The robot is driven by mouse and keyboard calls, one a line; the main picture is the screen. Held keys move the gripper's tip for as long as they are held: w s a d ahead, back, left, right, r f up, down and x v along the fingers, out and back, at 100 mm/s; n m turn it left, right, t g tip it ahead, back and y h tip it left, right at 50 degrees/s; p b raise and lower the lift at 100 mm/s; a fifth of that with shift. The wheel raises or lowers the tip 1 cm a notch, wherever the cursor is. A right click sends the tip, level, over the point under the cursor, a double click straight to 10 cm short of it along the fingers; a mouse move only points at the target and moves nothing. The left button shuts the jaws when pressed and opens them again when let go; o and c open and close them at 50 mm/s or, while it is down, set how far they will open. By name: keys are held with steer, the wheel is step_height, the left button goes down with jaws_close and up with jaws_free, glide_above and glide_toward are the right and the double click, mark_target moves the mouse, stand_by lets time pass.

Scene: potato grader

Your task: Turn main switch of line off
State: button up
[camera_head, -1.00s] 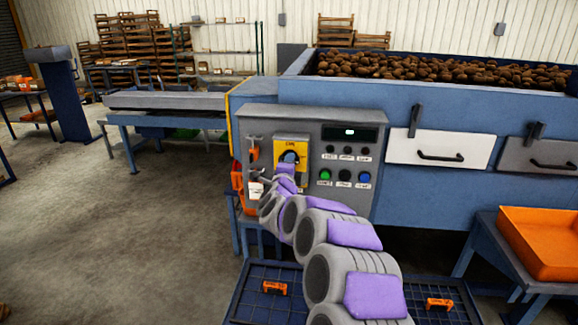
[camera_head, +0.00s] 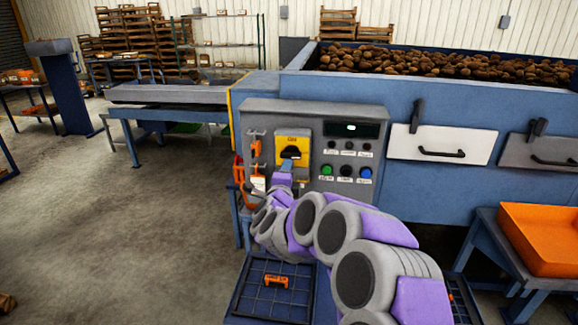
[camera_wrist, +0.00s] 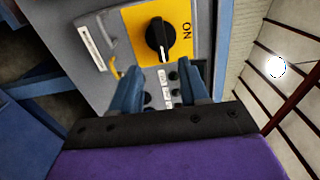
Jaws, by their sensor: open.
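The main switch is a black rotary knob (camera_head: 291,153) on a yellow plate (camera_head: 301,145) at the upper left of the grey control panel (camera_head: 245,117). In the wrist view, the knob (camera_wrist: 159,40) stands beyond the fingertips, with the word ON on the plate to its right. A pale mark shows on the knob; its exact setting is hard to tell. My gripper (camera_head: 285,170) is just below the knob in the head view. In the wrist view, my gripper (camera_wrist: 158,73) has two blue fingers apart, with nothing between them.
Several buttons, green (camera_head: 326,170), black and blue (camera_head: 365,172), and a small display (camera_head: 350,129) sit right of the switch. Orange items (camera_head: 256,149) hang left of it. An orange tray (camera_head: 540,240) stands at right. Open floor (camera_head: 100,240) lies at left.

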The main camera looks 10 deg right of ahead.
steer(key=p+v, duration=0.1)
steer(key=v, duration=0.8)
steer(key=shift+a, duration=0.1)
steer(key=s+a+r+n+g+y, duration=0.2)
steer(key=s+a+n+y, duration=0.2)
steer(key=a+n+y, duration=0.35)
steer(key=s+a+f+n+g+y, duration=0.25)
steer(key=s+n+g, duration=0.35)
steer(key=s, duration=0.4)
steer(key=s+d+f+n+g+h, duration=0.1)
steer(key=s+d, duration=0.4)
steer(key=s, duration=0.6)
steer(key=s+d+f+n+g+h, duration=0.2)
steer(key=s+d+f+n+g, duration=0.1)
steer(key=s, duration=0.9)
steer(key=s+d+f+n+g+h, duration=0.1)
steer(key=s+d+f+n+g, duration=0.1)
steer(key=s+d+n+g, duration=0.2)
steer(key=s+d+g, duration=0.3)
steer(key=s, duration=0.4)
steer(key=shift+s+f, duration=0.2)
steer(key=shift+s, duration=0.1)
